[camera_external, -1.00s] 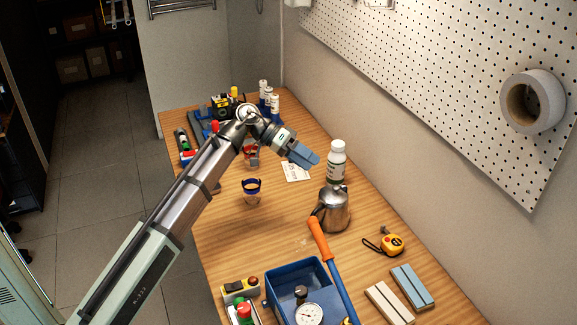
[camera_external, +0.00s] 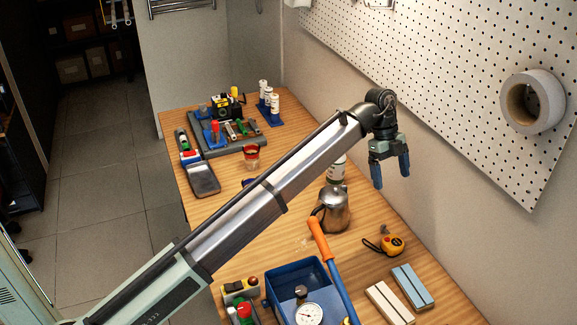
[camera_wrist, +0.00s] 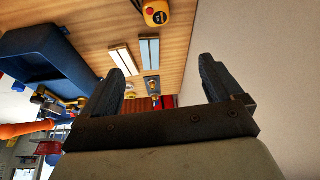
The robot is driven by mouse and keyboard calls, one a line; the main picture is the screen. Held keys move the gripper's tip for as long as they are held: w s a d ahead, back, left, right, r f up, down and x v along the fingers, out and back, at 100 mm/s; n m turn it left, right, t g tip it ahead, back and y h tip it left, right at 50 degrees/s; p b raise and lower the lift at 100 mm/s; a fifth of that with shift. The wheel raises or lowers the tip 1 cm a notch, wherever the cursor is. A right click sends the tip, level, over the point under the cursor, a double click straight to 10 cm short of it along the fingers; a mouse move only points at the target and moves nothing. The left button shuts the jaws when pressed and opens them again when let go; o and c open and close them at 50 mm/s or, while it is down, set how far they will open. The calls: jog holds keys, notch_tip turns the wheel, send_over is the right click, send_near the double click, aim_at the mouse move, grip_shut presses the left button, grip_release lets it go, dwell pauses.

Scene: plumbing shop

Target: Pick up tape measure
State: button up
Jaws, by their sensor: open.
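The tape measure (camera_external: 392,245) is yellow-orange with a black strap and lies on the wooden bench at the right, near the wall side. It also shows at the top of the wrist view (camera_wrist: 156,13). My gripper (camera_external: 391,182) is open and empty, pointing down in the air above the bench. In the external picture it appears above the tape measure, apart from it. In the wrist view its two fingers (camera_wrist: 160,80) are spread, and nothing is between them at close range.
A metal pot (camera_external: 334,211) and a white bottle (camera_external: 337,170) stand left of my gripper, partly near my arm. A blue tray (camera_external: 283,276) with an orange-handled tool (camera_external: 319,240) and two flat blocks (camera_external: 412,287) lie in front. The pegboard wall (camera_external: 450,90) rises at the right.

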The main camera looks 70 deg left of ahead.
send_near(392, 240)
jog(key=x, duration=0.4)
jog(key=shift+a+f, duration=0.2)
jog(key=shift+d+x, duration=0.1)
jog(key=shift+x, duration=1.2)
jog(key=shift+d+x, duration=0.15)
jog(key=shift+x, duration=1.15)
jog(key=shift+w+r, duration=0.1)
jog(key=shift+c, duration=0.3)
jog(key=c, duration=1.3)
jog(key=shift+r, duration=0.1)
